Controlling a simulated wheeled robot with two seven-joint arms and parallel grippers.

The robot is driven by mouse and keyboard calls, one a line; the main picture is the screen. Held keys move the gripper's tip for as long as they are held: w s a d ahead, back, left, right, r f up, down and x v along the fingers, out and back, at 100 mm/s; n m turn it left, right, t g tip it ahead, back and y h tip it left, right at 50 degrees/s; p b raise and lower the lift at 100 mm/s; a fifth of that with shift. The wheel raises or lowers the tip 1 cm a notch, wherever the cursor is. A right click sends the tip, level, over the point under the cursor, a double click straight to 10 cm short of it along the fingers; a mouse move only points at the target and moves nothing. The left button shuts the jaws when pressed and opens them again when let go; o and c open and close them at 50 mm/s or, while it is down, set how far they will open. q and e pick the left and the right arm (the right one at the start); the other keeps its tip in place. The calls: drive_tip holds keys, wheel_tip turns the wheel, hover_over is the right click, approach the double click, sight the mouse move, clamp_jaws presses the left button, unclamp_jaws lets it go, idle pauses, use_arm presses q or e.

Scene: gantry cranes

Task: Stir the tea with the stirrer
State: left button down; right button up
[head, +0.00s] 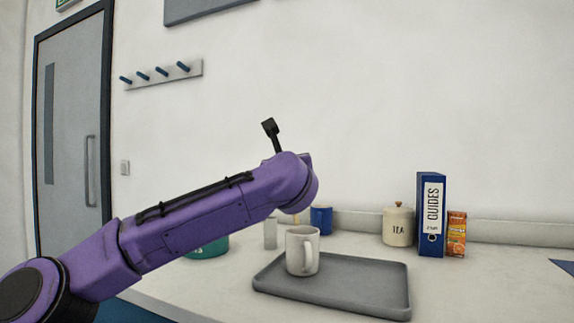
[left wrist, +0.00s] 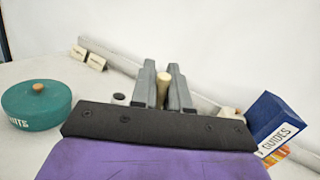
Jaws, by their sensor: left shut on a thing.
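A white mug (head: 301,252) stands upright on a grey tray (head: 345,291) in the head view. My left arm reaches in from the left, its wrist above and behind the mug; its fingers are hidden there. In the left wrist view my left gripper (left wrist: 162,72) is shut on a tan, round-ended piece, the stirrer (left wrist: 163,88), held between its two grey fingers. The stirrer's lower part is hidden, and I cannot tell whether it touches the mug. The tea inside the mug cannot be seen. My right gripper is not in view.
A blue mug (head: 321,220), a cream TEA jar (head: 397,227), a blue GUIDES binder (head: 430,214) and an orange box (head: 456,235) stand along the wall. A teal lidded pot (left wrist: 37,105) is at the left. The tray's right half is clear.

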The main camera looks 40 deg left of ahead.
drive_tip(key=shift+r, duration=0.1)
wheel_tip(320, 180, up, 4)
drive_tip(key=p, duration=0.3)
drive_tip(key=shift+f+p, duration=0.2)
drive_tip(key=shift+p, duration=0.2)
